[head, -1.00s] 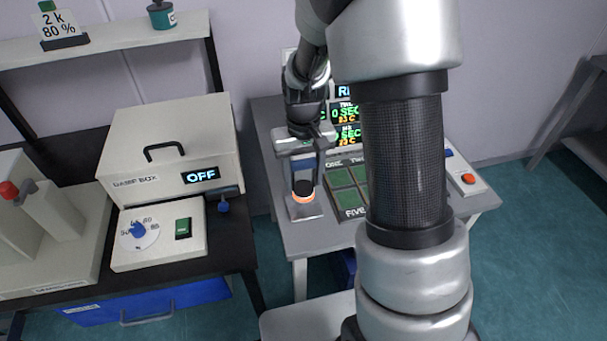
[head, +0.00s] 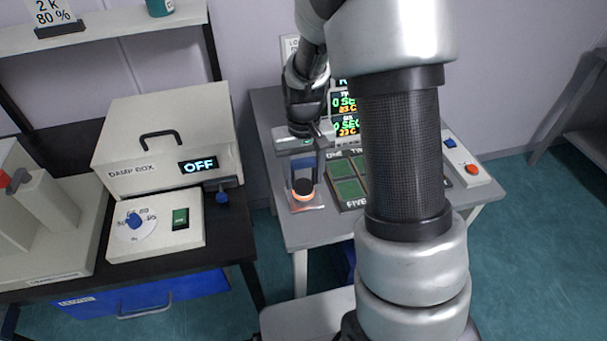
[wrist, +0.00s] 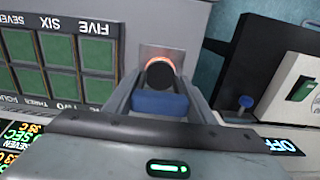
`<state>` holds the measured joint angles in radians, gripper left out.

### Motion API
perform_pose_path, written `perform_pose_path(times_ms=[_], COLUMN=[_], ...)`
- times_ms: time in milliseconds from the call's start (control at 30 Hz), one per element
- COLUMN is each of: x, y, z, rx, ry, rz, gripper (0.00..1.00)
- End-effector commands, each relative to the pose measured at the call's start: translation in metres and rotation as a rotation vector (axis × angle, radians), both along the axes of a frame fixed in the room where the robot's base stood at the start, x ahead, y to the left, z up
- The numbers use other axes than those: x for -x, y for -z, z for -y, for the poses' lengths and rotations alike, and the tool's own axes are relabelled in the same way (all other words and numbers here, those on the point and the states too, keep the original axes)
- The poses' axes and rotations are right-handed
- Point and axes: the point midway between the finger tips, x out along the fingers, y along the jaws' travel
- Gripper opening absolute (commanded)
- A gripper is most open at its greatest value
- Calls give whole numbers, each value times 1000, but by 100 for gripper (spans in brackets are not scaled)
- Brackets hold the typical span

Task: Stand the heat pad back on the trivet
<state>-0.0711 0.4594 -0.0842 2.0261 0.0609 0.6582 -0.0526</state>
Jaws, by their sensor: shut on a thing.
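The heat pad (head: 303,187) shows as a small black cylinder with an orange band at its lower end. In the wrist view it (wrist: 160,74) is between the fingertips, its orange rim on the far side. My gripper (head: 304,180) points down and is shut on it. A small grey square plate, which I take for the trivet (head: 313,206), lies directly below, near the table's front left corner. I cannot tell whether the pad touches the plate. A blue block (wrist: 160,103) also shows between the fingers; what it belongs to is unclear.
A tray of green numbered squares (head: 347,190) lies just right of the plate. A box with an orange button (head: 470,169) is farther right. The damp box (head: 165,140), reading OFF, and its control panel stand on the black table at left, across a gap.

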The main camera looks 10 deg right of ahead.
Motion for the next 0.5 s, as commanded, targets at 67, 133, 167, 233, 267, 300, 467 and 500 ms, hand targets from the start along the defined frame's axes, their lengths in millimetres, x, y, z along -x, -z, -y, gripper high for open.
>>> perform_pose_path(times_ms=[67, 133, 167, 233, 267, 300, 467, 500], x=[-1, -1, -1, -1, -1, -1, -1, -1], y=[0, 1, 1, 2, 2, 3, 5, 5], z=[0, 0, 0, 0, 0, 0, 0, 0], rx=[0, 0, 0, 0, 0, 0, 0, 0], ry=[0, 0, 0, 0, 0, 0, 0, 0], rz=[3, 3, 2, 2, 2, 2, 2, 2], gripper=[0, 0, 0, 0, 0, 0, 0, 0])
